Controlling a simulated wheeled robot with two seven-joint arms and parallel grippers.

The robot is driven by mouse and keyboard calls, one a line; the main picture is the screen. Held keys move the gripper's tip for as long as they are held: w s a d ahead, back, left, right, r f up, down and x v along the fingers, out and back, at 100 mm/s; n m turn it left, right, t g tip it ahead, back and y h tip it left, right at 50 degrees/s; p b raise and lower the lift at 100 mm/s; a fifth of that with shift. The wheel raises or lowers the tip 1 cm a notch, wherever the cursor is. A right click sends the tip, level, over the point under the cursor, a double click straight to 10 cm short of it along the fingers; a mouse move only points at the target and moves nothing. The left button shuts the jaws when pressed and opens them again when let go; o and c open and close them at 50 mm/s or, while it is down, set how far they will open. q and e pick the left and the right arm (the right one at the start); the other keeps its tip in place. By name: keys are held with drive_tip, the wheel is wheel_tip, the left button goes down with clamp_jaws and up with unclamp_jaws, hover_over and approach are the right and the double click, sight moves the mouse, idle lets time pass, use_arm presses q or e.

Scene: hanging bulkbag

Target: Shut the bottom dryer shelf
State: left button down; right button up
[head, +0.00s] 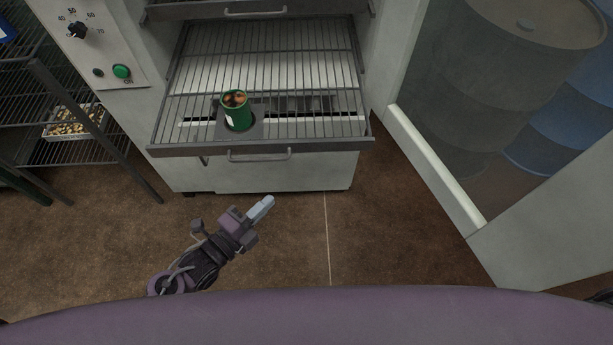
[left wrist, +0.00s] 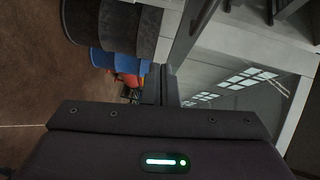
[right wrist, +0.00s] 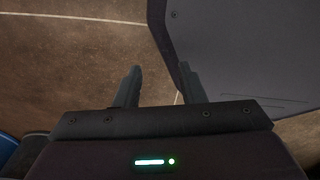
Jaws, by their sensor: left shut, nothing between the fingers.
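The bottom dryer shelf (head: 330,130) is a wire rack in a dark frame. In the head view it is pulled out toward me from the pale dryer, with a bar handle (head: 258,155) on its front edge. A green can with brownish contents (head: 237,112) stands upright on it, left of centre. My left gripper (head: 262,208) is shut and empty, in front of the shelf and apart from its handle. My right gripper (right wrist: 160,88) shows only in its wrist view, open and empty above the brown floor.
Another shelf with a handle (head: 255,11) is above. A control panel (head: 95,45) with a knob and green button is at left. A wire rack stand (head: 100,135) holds a tray (head: 75,122). Barrels (head: 480,100) stand behind a pale frame at right. Floor (head: 390,225) before the dryer is clear.

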use_arm(q)
wheel_tip(320, 180, up, 4)
drive_tip(key=s+d+m+h, duration=0.1)
drive_tip(key=d+m, duration=0.1)
drive_tip(key=p, duration=0.2)
approach(313, 148)
drive_tip(key=x, duration=0.5)
drive_tip(key=shift+s+d+r, duration=0.15)
drive_tip(key=shift+s+d, duration=0.1)
drive_tip(key=shift+d, duration=0.1)
drive_tip(key=shift+w, duration=0.6)
drive_tip(key=shift+w, duration=0.1)
